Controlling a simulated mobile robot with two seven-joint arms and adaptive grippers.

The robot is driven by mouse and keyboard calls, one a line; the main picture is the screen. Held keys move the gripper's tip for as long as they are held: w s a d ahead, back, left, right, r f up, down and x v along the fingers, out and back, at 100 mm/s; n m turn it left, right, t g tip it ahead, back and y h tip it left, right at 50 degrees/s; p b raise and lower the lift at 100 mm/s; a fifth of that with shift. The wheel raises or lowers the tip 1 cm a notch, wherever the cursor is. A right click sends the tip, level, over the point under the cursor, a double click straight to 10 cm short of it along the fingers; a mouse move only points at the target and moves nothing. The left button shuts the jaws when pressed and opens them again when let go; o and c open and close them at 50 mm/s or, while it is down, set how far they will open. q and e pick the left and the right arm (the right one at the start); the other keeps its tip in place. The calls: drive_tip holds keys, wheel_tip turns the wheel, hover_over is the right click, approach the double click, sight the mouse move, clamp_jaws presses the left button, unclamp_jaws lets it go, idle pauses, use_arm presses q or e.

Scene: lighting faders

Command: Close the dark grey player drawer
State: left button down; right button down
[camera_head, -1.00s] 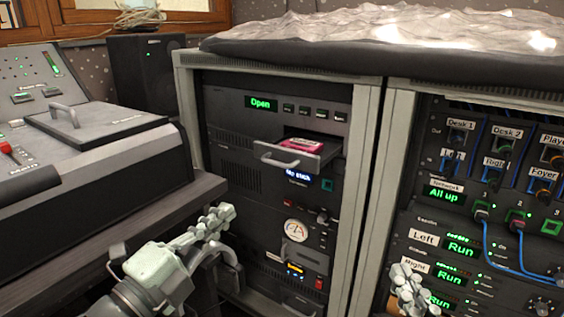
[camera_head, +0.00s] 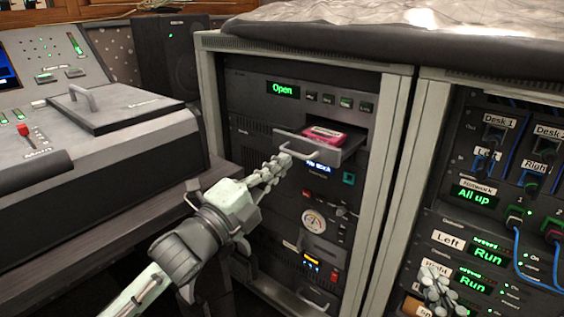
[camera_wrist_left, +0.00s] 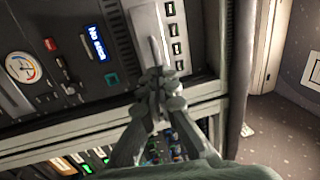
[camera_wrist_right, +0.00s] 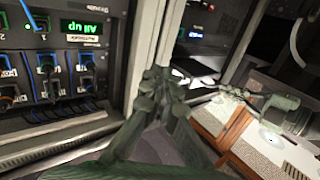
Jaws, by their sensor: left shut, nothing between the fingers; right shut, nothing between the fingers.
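The dark grey player drawer (camera_head: 340,150) stands pulled out of the rack, with a pink-red cassette (camera_head: 326,136) in it and a light bar handle (camera_head: 300,152) on its front. The display above it (camera_head: 283,89) reads "Open". My left gripper (camera_head: 284,163) is shut and empty, with its tips just below and in front of the handle; whether they touch cannot be told. In the left wrist view the fingertips (camera_wrist_left: 160,75) are together near the handle (camera_wrist_left: 155,50). My right gripper (camera_head: 436,275) is shut and empty, low before the right rack; it also shows in the right wrist view (camera_wrist_right: 163,75).
A desk with a fader console (camera_head: 90,140) stands at the left, close to my left arm. The right rack (camera_head: 480,210) has patch cables hanging in front. A rumpled cover (camera_head: 400,30) lies on top of the racks.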

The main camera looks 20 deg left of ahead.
sight(318, 137)
use_arm(q)
drive_tip(key=shift+w+d+r, duration=0.1)
drive_tip(key=shift+w+d, duration=0.05)
drive_tip(key=shift+w, duration=0.35)
use_arm(e)
drive_tip(key=shift+f, duration=0.15)
